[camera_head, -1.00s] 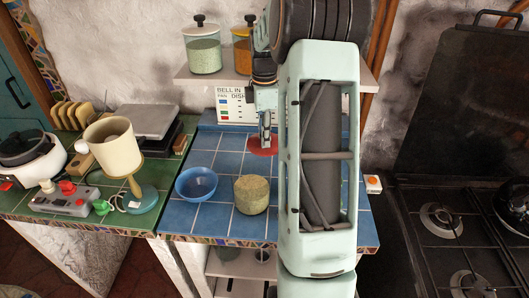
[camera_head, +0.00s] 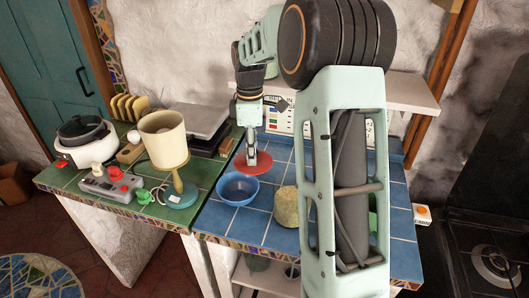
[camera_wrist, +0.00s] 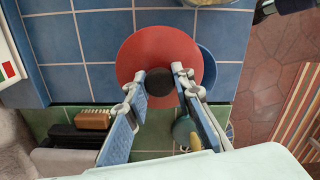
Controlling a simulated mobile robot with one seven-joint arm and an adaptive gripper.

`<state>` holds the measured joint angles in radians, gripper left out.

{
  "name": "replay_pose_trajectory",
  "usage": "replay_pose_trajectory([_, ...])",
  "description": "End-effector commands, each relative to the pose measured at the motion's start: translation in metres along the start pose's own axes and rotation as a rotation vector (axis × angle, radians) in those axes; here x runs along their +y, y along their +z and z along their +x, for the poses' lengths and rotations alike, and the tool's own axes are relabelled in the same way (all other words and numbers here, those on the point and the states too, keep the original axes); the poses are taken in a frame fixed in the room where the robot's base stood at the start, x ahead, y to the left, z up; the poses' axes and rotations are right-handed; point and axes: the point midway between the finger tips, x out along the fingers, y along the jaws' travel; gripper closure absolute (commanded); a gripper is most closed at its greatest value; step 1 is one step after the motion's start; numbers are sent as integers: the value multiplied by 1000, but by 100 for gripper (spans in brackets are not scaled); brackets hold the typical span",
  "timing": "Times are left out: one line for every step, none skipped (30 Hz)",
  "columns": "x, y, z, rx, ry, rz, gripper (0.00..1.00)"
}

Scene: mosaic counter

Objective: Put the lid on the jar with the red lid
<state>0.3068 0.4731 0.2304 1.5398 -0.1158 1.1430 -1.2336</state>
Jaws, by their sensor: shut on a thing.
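The red lid (camera_head: 254,164) is a round disc, seen near the back left of the blue tiled counter (camera_head: 258,222). It also shows in the wrist view (camera_wrist: 132,60), with a dark round knob (camera_wrist: 159,82) at its middle. My gripper (camera_head: 251,158) points down and is shut on that knob; both fingers (camera_wrist: 158,88) flank it. The lid partly covers the blue bowl in the wrist view, so it is above it. A squat round jar with pale, grainy contents (camera_head: 285,207) stands on the blue counter to the right of the bowl. My arm hides part of its right side.
A green thing (camera_head: 373,222) is partly hidden behind my arm.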

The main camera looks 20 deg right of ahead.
Motion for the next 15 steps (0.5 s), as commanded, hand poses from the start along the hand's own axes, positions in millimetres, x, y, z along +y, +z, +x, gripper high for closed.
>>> replay_pose_trajectory([-3, 2, -4, -3, 2, 14, 100])
replay_pose_trajectory([-5, 5, -7, -6, 2, 28, 100])
replay_pose_trajectory([-9, 11, -12, -10, 3, 52, 100])
replay_pose_trajectory([-12, 17, -16, -14, 3, 74, 100])
replay_pose_trajectory([-17, 23, -20, -18, 4, 101, 100])
replay_pose_trajectory([-23, 33, -26, -21, 4, 139, 100])
replay_pose_trajectory([-28, 41, -31, -23, 5, 171, 100])
replay_pose_trajectory([-34, 49, -35, -25, 5, 203, 100])
replay_pose_trajectory([-41, 58, -41, -25, 5, 246, 100])
replay_pose_trajectory([-46, 65, -45, -24, 5, 278, 100])
replay_pose_trajectory([-52, 72, -48, -23, 5, 309, 100])
replay_pose_trajectory([-59, 80, -53, -20, 5, 348, 100])
replay_pose_trajectory([-64, 86, -55, -18, 4, 375, 100])
replay_pose_trajectory([-68, 91, -58, -15, 4, 401, 100])
replay_pose_trajectory([-74, 96, -61, -11, 3, 432, 100])
